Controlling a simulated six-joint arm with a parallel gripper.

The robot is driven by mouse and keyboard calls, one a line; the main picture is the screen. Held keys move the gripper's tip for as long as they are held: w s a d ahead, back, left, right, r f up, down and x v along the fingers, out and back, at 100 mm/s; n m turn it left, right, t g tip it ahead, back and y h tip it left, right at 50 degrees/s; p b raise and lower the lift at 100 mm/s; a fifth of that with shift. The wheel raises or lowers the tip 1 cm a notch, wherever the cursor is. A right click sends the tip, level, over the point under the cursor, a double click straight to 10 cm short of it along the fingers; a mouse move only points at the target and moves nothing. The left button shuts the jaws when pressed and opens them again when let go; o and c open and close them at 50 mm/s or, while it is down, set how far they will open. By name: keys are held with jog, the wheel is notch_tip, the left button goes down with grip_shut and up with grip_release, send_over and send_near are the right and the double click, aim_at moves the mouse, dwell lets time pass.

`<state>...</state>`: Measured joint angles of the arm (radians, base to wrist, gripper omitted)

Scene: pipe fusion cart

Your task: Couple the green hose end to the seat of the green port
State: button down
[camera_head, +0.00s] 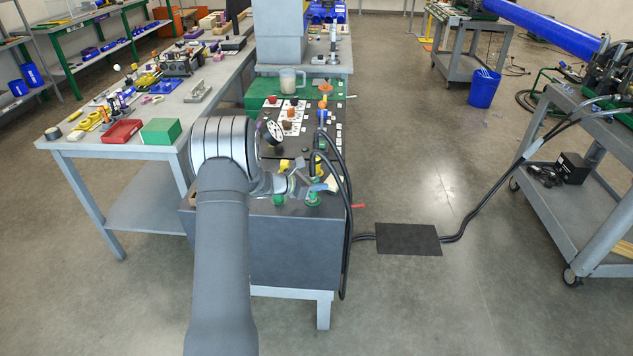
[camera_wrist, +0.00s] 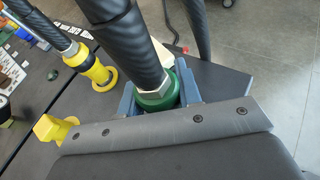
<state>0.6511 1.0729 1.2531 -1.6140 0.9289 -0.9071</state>
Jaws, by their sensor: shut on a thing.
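The green hose end (camera_wrist: 158,100) is a green collar with a silver nut, on a thick black ribbed hose. My gripper (camera_wrist: 159,92) is shut on this collar, with a blue-grey finger on each side. In the head view my gripper (camera_head: 308,188) is low over the front of the dark bench top. A green round piece (camera_head: 312,200) shows just under it; I cannot tell whether it is the hose end or its rest. A second green piece (camera_head: 278,200), perhaps the green port, stands to its left. No green seat shows in the wrist view; my gripper body covers the lower part.
A yellow hose end (camera_wrist: 98,73) stands to the left, near the gripped hose. A yellow fitting (camera_wrist: 50,130) is close to my gripper's left edge. Black hoses (camera_head: 345,200) loop over the bench's right side to the floor. A red handle (camera_head: 358,206) sticks out there.

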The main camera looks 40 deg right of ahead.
jog(key=shift+f, duration=0.65)
jog(key=c, duration=0.9)
grip_release()
jog(key=shift+c, duration=0.2)
jog(key=v, duration=1.7)
jog(key=shift+a, duration=0.2)
jog(key=shift+w+r, duration=0.1)
jog(key=x, duration=1.7)
jog(key=shift+d, duration=0.2)
jog(key=shift+r, duration=0.1)
